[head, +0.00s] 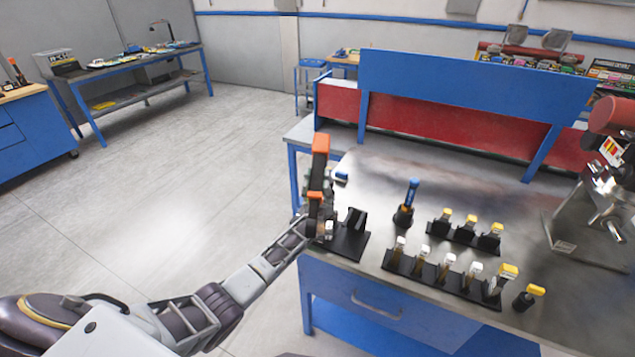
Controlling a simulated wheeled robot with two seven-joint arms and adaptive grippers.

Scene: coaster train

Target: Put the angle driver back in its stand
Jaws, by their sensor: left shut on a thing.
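The angle driver (320,146), orange and dark grey, stands about upright at the left front corner of the metal-topped workbench (365,167). My left gripper (318,212) is shut on the angle driver, around its lower part. A black stand (354,238) with a raised holder sits on the bench just right of my gripper. The driver's lower end is partly hidden by my gripper, so I cannot tell whether it touches the stand. My right gripper is out of view.
A blue-handled tool (407,201) stands upright right of the stand. Black racks (431,275) with several yellow- and white-topped tools fill the front right. A red machine (612,118) is at the right edge. A blue and red panel (470,90) closes the back. The bench middle is clear.

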